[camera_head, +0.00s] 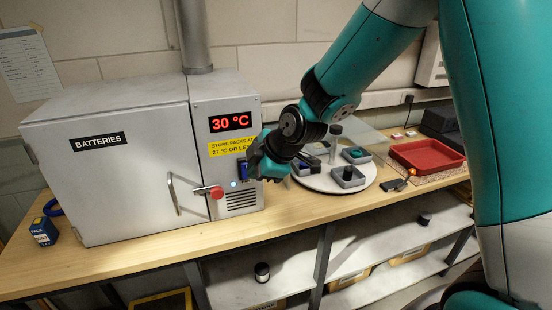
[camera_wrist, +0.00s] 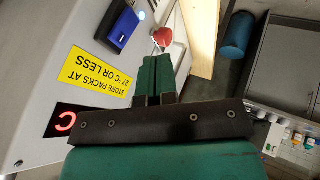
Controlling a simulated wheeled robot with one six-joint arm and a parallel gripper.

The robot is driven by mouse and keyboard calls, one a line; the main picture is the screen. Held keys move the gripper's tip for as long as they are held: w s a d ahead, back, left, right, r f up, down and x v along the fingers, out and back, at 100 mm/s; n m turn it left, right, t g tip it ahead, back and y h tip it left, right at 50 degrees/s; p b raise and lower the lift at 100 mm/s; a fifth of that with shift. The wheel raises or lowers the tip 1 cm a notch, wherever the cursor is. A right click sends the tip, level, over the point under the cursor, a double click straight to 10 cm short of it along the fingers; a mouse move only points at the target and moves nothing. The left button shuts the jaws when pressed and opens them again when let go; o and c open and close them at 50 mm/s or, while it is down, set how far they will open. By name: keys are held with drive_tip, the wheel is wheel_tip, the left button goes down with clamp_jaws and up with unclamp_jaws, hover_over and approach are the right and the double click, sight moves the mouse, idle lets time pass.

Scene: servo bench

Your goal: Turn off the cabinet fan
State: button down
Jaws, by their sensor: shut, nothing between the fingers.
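The grey battery cabinet (camera_head: 130,175) stands on the bench with its door closed. Its side panel has a red display (camera_head: 230,122) reading 30 °C and a yellow label (camera_head: 228,147). A blue rocker switch (camera_head: 243,170) sits below the label, beside a small lit lamp (camera_head: 233,183). My gripper (camera_head: 258,170) is just right of the switch and partly covers that area. In the wrist view, the shut, empty fingers (camera_wrist: 154,68) are right of and below the blue switch (camera_wrist: 117,25). I cannot tell whether they touch the panel.
A red-ended door handle (camera_head: 216,192) sticks out left of the vent (camera_head: 241,200). A blue battery pack (camera_head: 43,232) stands at the bench's left. A round white tray (camera_head: 312,182) with small grey boxes and a red tray (camera_head: 427,154) lie right of my gripper.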

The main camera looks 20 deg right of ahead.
drive_tip(key=b+v, duration=0.1)
drive_tip(key=v, duration=0.6)
drive_tip(key=shift+d+r, duration=0.2)
drive_tip(key=shift+d, duration=0.2)
drive_tip(key=shift+s+d+f+g+p, duration=0.2)
drive_tip(key=shift+f+g+p, duration=0.2)
drive_tip(key=shift+f+p, duration=0.3)
drive_tip(key=shift+w+a, duration=0.1)
drive_tip(key=shift+w, duration=0.05)
